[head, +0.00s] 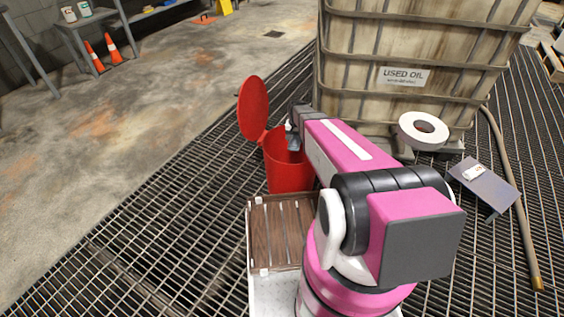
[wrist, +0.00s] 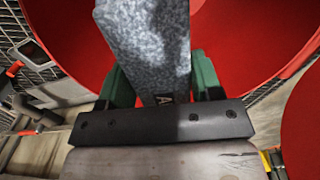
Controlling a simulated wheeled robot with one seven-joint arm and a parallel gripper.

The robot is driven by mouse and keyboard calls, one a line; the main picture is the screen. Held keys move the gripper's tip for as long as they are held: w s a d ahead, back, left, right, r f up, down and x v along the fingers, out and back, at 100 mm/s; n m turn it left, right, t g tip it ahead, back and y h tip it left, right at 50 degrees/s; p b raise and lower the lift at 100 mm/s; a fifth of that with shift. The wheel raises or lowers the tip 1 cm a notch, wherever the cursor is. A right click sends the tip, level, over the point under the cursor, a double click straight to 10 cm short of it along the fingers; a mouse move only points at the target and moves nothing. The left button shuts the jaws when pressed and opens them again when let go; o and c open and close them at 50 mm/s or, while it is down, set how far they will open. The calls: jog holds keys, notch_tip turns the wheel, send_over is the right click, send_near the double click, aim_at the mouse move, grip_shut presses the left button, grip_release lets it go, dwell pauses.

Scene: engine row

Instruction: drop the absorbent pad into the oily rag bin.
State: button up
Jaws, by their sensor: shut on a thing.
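The oily rag bin is a red round bin (head: 290,174) standing on the grating, with its red lid (head: 254,108) raised on the left. My gripper (head: 292,128) is over the bin's mouth, partly hidden by my arm in the head view. It is shut on the absorbent pad, a mottled grey slab (head: 294,142). In the wrist view the pad (wrist: 150,40) is held between the green fingers of my gripper (wrist: 158,84), with the red bin (wrist: 245,35) behind and below it. I cannot tell how far the pad reaches into the bin.
A caged used oil tank (head: 350,85) stands behind the bin to the right. A white roll (head: 422,130), a grey flat panel (head: 484,185) and a hose (head: 516,190) are on the right. Open grating and concrete floor (head: 140,120) lie to the left.

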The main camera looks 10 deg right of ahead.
jog(key=shift+f, duration=1)
jog(key=o, duration=0.9)
jog(key=shift+r, duration=0.15)
notch_tip(320, 180, up, 11)
jog(key=shift+f, duration=0.2)
jog(key=shift+s, duration=0.1)
